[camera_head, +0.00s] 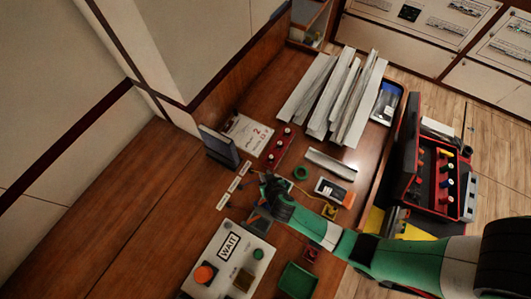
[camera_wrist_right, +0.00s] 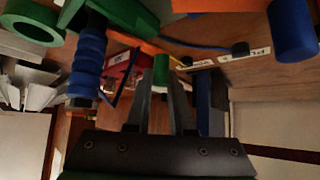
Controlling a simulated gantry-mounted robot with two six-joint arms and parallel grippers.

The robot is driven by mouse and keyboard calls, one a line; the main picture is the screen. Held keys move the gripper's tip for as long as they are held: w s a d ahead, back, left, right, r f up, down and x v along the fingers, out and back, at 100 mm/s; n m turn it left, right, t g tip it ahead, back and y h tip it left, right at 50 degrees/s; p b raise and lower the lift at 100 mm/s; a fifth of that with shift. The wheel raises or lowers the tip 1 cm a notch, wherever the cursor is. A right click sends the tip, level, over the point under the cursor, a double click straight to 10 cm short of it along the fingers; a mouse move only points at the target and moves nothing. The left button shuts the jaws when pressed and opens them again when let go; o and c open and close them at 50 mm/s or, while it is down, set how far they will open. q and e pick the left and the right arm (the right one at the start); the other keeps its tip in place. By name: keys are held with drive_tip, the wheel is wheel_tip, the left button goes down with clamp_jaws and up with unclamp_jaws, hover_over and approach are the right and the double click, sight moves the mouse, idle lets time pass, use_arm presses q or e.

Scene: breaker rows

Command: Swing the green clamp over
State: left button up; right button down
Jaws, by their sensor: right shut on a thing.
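My right gripper (camera_head: 270,184) reaches over the wooden bench beside a row of small white labels (camera_head: 231,186). In the right wrist view my right gripper (camera_wrist_right: 160,88) has its two fingers close together, shut on a small upright green piece. This piece, which I take for the green clamp (camera_wrist_right: 160,68), sits between the fingertips. In the head view the gripper covers it, so its base and swing angle cannot be told. My left gripper is in neither view.
The WAIT box (camera_head: 218,263) with an orange button stands near the gripper, with a green tray (camera_head: 297,281) beside it. A green ring (camera_head: 301,173), a red strip (camera_head: 278,146) and grey strips (camera_head: 335,98) lie farther back. An open red toolbox (camera_head: 411,150) is at right.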

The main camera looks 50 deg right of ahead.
drive_tip(key=shift+w+d+r+m+g+h+p, duration=0.1)
drive_tip(key=shift+d+m+g+h+p, duration=0.05)
drive_tip(key=shift+m+g+h+p, duration=0.4)
drive_tip(key=shift+d+m+p, duration=0.2)
drive_tip(key=shift+m+p, duration=0.2)
drive_tip(key=shift+m, duration=0.25)
drive_tip(key=shift+f, duration=0.2)
drive_tip(key=c, duration=0.8)
unclamp_jaws()
drive_tip(key=shift+c, duration=0.2)
drive_tip(key=shift+o, duration=0.3)
drive_tip(key=shift+r, duration=0.15)
